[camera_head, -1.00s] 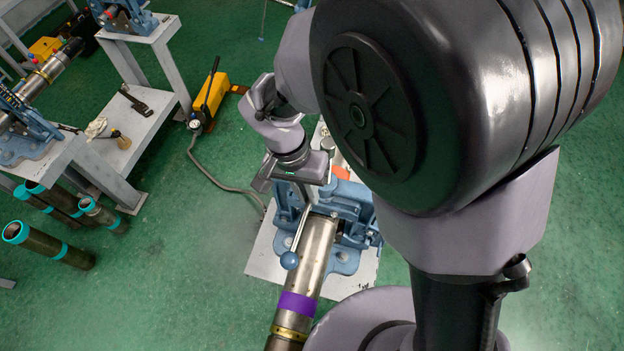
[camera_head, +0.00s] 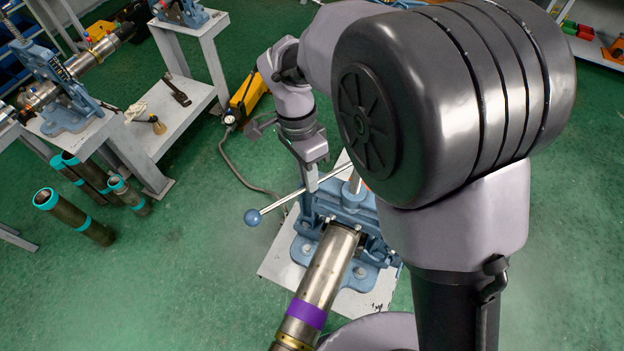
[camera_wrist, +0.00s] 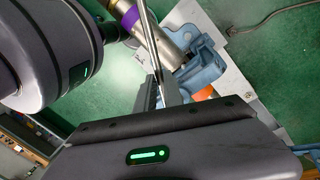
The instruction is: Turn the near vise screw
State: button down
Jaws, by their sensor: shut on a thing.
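The near vise (camera_head: 350,222) is blue and stands on a white-grey table. A metal pipe (camera_head: 326,270) with a purple band lies in it, and the pipe also shows in the wrist view (camera_wrist: 158,38). The vise's screw handle (camera_head: 285,201) is a thin steel bar with a blue ball (camera_head: 252,217) at its left end. My gripper (camera_head: 311,182) is at the bar, above the vise's left side. In the wrist view its fingers (camera_wrist: 166,92) are shut on the bar (camera_wrist: 147,35). My arm hides the right part of the vise.
A second vise (camera_head: 68,95) with a pipe stands on a bench at upper left. Several dark pipes with teal ends (camera_head: 75,215) stand on the floor at left. A yellow pump (camera_head: 248,92) with a hose is behind. Green floor lies clear left of the table.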

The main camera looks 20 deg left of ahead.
jog(key=shift+w+a+r, duration=0.1)
jog(key=shift+w+r, duration=0.05)
jog(key=c, duration=1.5)
grip_release()
jog(key=shift+o, duration=0.2)
jog(key=p+v, duration=0.2)
jog(key=v, duration=1.5)
jog(key=shift+r, duration=0.2)
jog(key=shift+f, duration=0.1)
